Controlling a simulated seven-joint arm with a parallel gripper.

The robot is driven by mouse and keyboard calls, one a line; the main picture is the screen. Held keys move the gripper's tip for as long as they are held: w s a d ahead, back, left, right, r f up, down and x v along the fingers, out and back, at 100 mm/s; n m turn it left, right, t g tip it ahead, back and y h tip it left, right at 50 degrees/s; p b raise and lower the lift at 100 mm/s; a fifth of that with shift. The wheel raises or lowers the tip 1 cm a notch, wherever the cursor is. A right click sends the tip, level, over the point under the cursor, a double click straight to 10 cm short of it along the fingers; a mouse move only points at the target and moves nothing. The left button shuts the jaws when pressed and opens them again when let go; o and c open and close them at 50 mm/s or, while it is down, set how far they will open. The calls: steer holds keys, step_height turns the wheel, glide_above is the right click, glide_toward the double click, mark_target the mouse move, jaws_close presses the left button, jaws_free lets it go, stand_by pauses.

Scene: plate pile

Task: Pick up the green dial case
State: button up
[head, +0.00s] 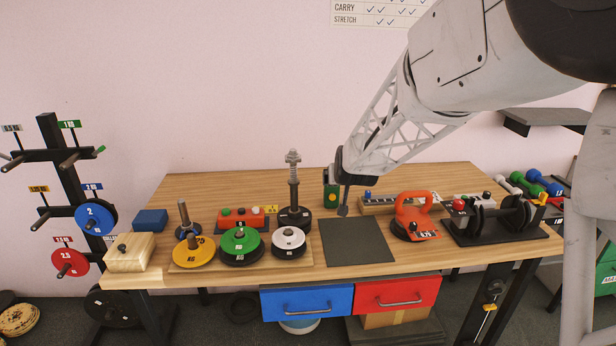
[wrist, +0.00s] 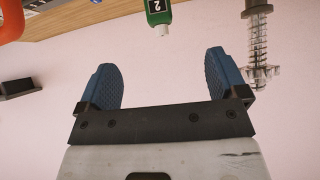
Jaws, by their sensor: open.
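The green dial case (head: 331,201) stands upright on the wooden table, behind the dark mat and right of a spring-topped post. It is small in the head view, and my gripper partly covers it. In the wrist view, which is upside down, a green body with a black label marked 2 (wrist: 158,14) shows at the top edge, partly cut off; it appears to be the same case. My gripper (wrist: 162,75) is open, its two blue pads wide apart with nothing between them. The case lies beyond the fingertips, apart from them. In the head view my gripper is close to the case.
The post (head: 293,185) stands left of the case. The orange kettlebell (head: 412,215) is to the right. Several weight plates, including a green one (head: 241,241), lie at the front left. The dark mat (head: 355,242) is bare. A dumbbell rack (head: 500,228) fills the right end.

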mark_target(332, 189)
steer(key=w+f+t, duration=0.1)
steer(key=w+f, duration=0.3)
steer(key=w, duration=0.3)
steer(key=w+f+t+h, duration=0.1)
steer(key=w+f+t, duration=0.1)
steer(key=w+f, duration=0.3)
steer(key=w, duration=0.2)
steer(key=shift+w+d+f, duration=0.15)
steer(key=shift+w+d, duration=0.15)
steer(key=shift+w, duration=0.05)
steer(key=shift+w, duration=0.1)
steer(key=shift+x, duration=1.2)
steer(key=shift+w+f, duration=0.1)
steer(key=shift+f, duration=0.05)
steer(key=shift+x, duration=2.45)
steer(key=shift+c, duration=0.4)
steer(key=c, duration=1.6)
steer(key=shift+o, duration=0.2)
